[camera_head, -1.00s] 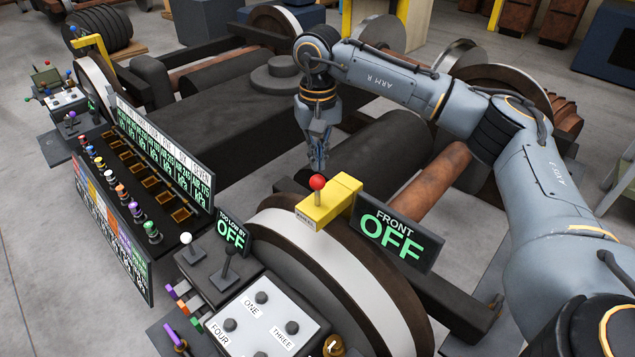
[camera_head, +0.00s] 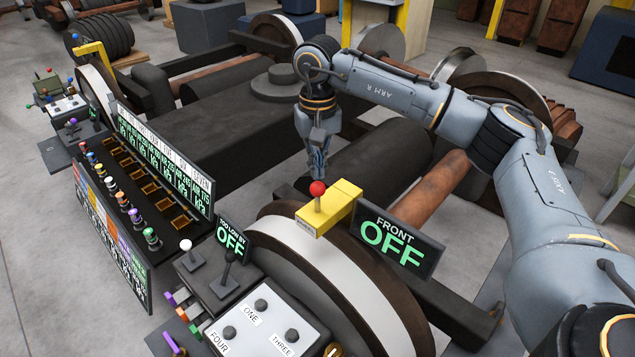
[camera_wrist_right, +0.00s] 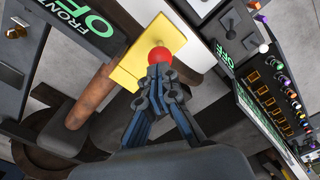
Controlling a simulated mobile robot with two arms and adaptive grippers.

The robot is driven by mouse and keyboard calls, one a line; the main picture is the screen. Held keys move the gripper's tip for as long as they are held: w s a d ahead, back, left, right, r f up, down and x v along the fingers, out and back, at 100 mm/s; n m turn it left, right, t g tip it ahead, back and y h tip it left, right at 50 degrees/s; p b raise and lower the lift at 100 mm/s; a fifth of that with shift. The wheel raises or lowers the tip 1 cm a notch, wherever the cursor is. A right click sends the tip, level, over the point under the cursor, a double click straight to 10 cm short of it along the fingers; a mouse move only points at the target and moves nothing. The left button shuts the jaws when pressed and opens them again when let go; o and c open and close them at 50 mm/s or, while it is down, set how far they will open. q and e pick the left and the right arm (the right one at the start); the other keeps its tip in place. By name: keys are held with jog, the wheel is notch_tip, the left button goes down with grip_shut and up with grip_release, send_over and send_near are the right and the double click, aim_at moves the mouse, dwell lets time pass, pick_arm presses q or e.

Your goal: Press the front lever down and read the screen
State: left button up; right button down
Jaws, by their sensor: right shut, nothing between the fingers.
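The front lever is a short stick with a red ball (camera_head: 317,188) on a yellow block (camera_head: 331,208) above the wheel; the stick stands upright. The front screen (camera_head: 398,237) beside it reads "FRONT OFF" in white and green. My right gripper (camera_head: 318,170) is shut and empty, pointing down just behind and above the red ball. In the right wrist view the fingertips (camera_wrist_right: 160,72) overlap the lower edge of the red ball (camera_wrist_right: 159,56); I cannot tell whether they touch it. My left gripper is not in view.
A second screen (camera_head: 232,240) reads "OFF" beside a black lever (camera_head: 228,262). A white button panel (camera_head: 264,327) with numbered buttons is at the front. A long console with a row of coloured levers and a readout board (camera_head: 165,165) stands at left.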

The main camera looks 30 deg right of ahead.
aim_at(317, 183)
jog(key=shift+f, duration=0.2)
dwell(0.4)
jog(key=shift+f+b, duration=2)
jog(key=shift+f, duration=0.65)
jog(key=shift+r, duration=0.2)
jog(key=shift+r+p, duration=2.3)
jog(key=shift+r, duration=1.15)
jog(key=shift+f, duration=0.15)
